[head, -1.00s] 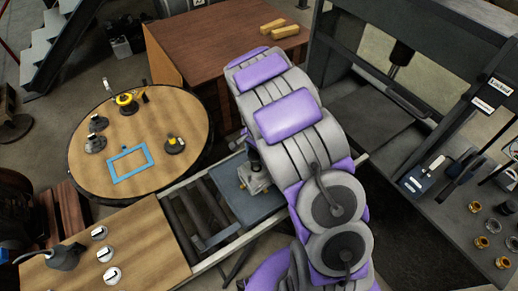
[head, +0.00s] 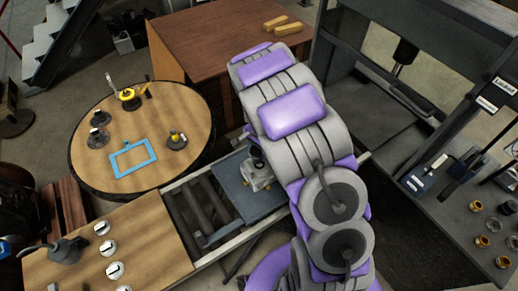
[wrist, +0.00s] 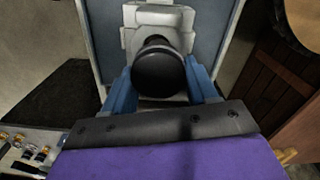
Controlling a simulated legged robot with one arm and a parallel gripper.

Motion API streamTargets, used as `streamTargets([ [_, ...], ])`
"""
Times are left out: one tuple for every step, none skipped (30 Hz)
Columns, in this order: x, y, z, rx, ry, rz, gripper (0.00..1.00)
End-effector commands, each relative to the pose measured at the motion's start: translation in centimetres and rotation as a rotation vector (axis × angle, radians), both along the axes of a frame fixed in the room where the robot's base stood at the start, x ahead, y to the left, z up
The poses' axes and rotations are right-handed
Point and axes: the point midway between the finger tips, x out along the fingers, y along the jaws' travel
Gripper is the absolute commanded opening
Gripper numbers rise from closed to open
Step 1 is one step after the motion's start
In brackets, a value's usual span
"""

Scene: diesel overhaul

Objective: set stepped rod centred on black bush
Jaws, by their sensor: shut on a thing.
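In the wrist view the two blue fingers of my gripper (wrist: 161,82) are closed around a dark round-ended piece, which appears to be the stepped rod (wrist: 159,68). I see it nearly end-on, so its steps do not show. Just beyond it is a pale grey metal block (wrist: 160,17) on a blue-grey plate (wrist: 103,25). In the head view a small dark upright part shows above the same block (head: 258,180), beside my arm. I cannot make out the black bush, or whether the rod touches anything below.
The blue-grey plate (head: 233,188) sits on a roller frame (head: 190,215). A round wooden table (head: 185,105) with a blue frame (head: 133,158) stands at left. A wooden bench (head: 150,235) with several white-topped discs is at lower left. A press (head: 400,85) stands at right.

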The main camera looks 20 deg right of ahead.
Motion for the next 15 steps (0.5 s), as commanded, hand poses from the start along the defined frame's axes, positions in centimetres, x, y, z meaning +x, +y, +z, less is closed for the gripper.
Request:
streamTargets([
  [0.04,-0.05,0.06,0.001,-0.001,0.0,0.27],
  [0.04,-0.11,0.06,0.001,-0.002,-0.001,0.27],
  [0.05,-0.2,0.06,0.002,-0.001,-0.001,0.27],
  [0.04,-0.26,0.06,0.002,-0.001,-0.001,0.27],
  [0.03,-0.32,0.05,0.002,-0.001,-0.001,0.27],
  [0.03,-0.38,0.04,0.003,-0.001,-0.001,0.27],
  [0.04,-0.41,0.03,0.003,-0.001,-0.001,0.27],
  [0.04,-0.44,0.02,0.003,-0.001,-0.002,0.27],
  [0.04,-0.46,-0.01,0.002,-0.001,-0.002,0.27],
  [0.03,-0.47,-0.03,0.002,-0.001,-0.002,0.27],
  [0.04,-0.48,-0.06,0.002,-0.001,-0.002,0.27],
  [0.04,-0.47,-0.09,0.001,-0.001,-0.001,0.27],
  [0.05,-0.49,-0.13,0.001,-0.001,-0.001,0.27],
  [0.03,-0.55,-0.16,0.001,-0.001,-0.001,0.27],
  [0.04,-0.64,-0.19,0.001,-0.001,-0.001,0.27],
])
